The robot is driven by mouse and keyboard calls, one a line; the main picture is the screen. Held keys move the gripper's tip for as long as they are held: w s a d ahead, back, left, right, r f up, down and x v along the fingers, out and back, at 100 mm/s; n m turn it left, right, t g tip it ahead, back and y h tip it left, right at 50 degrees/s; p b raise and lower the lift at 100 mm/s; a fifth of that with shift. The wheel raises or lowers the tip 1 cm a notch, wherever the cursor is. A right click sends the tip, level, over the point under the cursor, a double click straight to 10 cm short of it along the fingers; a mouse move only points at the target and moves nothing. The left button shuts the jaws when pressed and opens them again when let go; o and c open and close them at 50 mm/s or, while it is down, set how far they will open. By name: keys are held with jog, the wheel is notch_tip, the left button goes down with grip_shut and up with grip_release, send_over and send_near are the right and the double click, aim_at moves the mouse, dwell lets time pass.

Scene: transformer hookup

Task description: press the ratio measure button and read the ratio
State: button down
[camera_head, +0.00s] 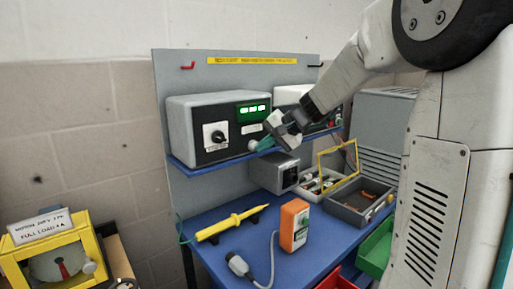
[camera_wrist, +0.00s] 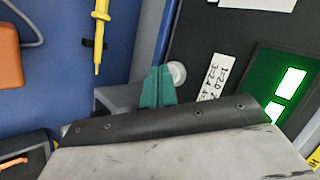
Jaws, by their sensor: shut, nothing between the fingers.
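The grey meter box (camera_head: 185,128) stands on the blue shelf with a black front. It has a rotary knob (camera_head: 217,136) and a lit green display (camera_head: 253,111), whose characters are too blurred to read. In the wrist view the display (camera_wrist: 285,92) shows bright blocks beside a white label (camera_wrist: 210,77) with handwritten-looking ratios. A round white button (camera_wrist: 177,74) lies right beside my gripper's teal fingertips (camera_wrist: 157,88); I cannot tell whether they touch it. In the head view my gripper (camera_head: 260,146) is shut and empty at the front's lower right.
A second white instrument (camera_head: 292,95) stands behind my wrist. Below are a yellow probe (camera_head: 231,223), an orange handheld meter (camera_head: 294,225) with a cable, and an open grey case (camera_head: 358,205). A yellow box (camera_head: 57,262) stands at the left.

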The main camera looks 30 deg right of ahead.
jog(key=shift+s+d, duration=0.2)
jog(key=shift+s, duration=0.65)
jog(key=s+d, duration=0.1)
jog(key=s, duration=0.5)
dwell(0.9)
